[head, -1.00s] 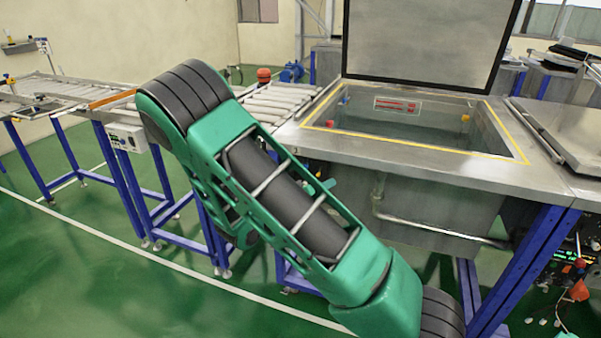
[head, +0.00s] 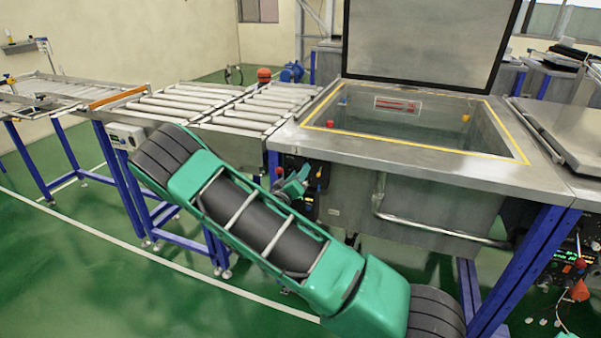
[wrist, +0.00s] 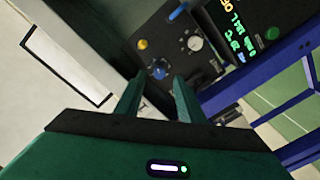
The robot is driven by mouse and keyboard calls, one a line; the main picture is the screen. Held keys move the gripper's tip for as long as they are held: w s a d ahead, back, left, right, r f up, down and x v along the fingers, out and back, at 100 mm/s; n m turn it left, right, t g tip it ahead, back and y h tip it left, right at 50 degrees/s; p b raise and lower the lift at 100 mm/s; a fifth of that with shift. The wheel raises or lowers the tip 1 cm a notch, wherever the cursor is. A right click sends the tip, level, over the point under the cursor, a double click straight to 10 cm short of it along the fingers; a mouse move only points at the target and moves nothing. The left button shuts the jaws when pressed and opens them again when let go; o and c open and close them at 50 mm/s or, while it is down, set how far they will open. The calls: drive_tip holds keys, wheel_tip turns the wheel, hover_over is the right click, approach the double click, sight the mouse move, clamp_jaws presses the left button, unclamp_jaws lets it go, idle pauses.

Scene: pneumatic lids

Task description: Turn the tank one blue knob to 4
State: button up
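A blue knob (wrist: 158,70) sits on a dark control panel (wrist: 172,32) in the wrist view, beside a white dial (wrist: 195,43) and a yellow button (wrist: 142,44). My gripper (wrist: 158,80) is open, its two green fingers apart. The knob shows between the fingertips; I cannot tell whether they reach around it. The knob's setting is too small to read. In the head view my gripper (head: 296,184) is at the panel under the left front corner of the open tank (head: 400,172); the knob is hidden there.
Green and orange digits glow on a display (wrist: 235,30). A second blue control (wrist: 180,12) is at the panel's top. A roller conveyor (head: 235,112) adjoins the tank at left. A blue frame leg (head: 520,270) stands at right.

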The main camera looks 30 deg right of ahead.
drive_tip(key=shift+x, duration=1.35)
clamp_jaws()
drive_tip(key=shift+n, duration=0.3)
drive_tip(key=n, duration=1.3)
drive_tip(key=shift+a+f+n, duration=0.15)
drive_tip(key=shift+f+n, duration=0.15)
drive_tip(key=shift+n, duration=0.1)
